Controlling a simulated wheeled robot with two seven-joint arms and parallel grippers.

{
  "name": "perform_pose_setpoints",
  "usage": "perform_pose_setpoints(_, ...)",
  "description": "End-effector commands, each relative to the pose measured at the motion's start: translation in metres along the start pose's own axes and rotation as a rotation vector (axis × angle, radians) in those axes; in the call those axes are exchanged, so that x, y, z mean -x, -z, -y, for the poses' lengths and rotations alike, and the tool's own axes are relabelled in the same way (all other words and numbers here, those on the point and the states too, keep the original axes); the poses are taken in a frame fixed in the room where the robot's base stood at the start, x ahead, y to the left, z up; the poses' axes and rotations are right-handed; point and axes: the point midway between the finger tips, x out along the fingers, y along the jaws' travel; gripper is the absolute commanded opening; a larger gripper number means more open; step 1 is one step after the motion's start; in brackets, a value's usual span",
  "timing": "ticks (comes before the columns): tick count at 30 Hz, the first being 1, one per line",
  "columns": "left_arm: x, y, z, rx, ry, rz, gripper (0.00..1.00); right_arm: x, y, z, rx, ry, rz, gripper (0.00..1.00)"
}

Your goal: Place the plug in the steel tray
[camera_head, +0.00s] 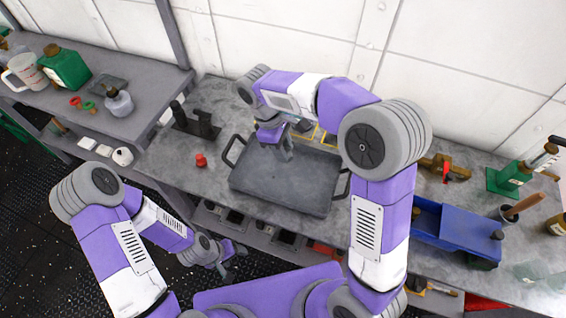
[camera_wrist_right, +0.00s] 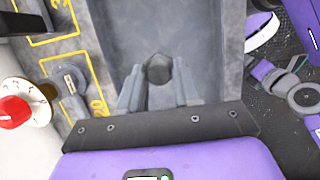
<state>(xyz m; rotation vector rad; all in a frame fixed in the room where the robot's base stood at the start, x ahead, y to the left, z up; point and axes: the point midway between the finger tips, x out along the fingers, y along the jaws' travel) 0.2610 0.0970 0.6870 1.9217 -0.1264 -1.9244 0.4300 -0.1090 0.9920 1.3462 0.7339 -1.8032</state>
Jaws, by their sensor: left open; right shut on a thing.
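The steel tray (camera_head: 290,190), dark grey with a handle at each end, lies on the bench in the middle of the head view. My right gripper (camera_head: 287,153) is above the tray's back part. In the right wrist view its fingers (camera_wrist_right: 158,90) are shut on a small dark grey many-sided piece, which looks like the plug (camera_wrist_right: 158,68). The tray floor (camera_wrist_right: 205,45) shows behind it; I cannot tell the gap. The plug is not clear in the head view. My left gripper (camera_head: 228,265) is open and empty, low in front of the bench.
A small red piece (camera_head: 201,160) and a dark bracket (camera_head: 196,122) stand left of the tray. A blue bin (camera_head: 440,228) is to the right. A dial with a red knob (camera_wrist_right: 18,108) shows in the wrist view.

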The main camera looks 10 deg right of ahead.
Motion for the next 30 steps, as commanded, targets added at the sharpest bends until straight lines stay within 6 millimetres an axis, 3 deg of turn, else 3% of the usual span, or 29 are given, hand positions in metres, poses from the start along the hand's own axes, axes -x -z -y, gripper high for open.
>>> perform_pose_setpoints(3,-0.008,0.0,0.003,0.0,0.0,0.0,0.66,-0.024,0.006,0.0,-0.001,0.003,0.004,0.0)
perform_pose_setpoints(10,-0.014,0.001,0.005,0.0,0.0,0.0,0.66,-0.047,0.013,0.0,-0.002,0.002,0.002,0.0)
perform_pose_setpoints(16,-0.024,0.001,0.009,0.0,0.0,0.0,0.66,-0.079,0.022,0.0,-0.003,0.003,0.003,0.0)
perform_pose_setpoints(29,-0.025,0.001,0.009,0.0,0.0,0.0,0.66,-0.087,0.025,-0.001,-0.004,0.002,0.001,0.0)
perform_pose_setpoints(30,-0.025,0.001,0.009,0.0,0.0,0.0,0.66,-0.086,0.025,-0.001,-0.004,0.001,0.001,0.38)
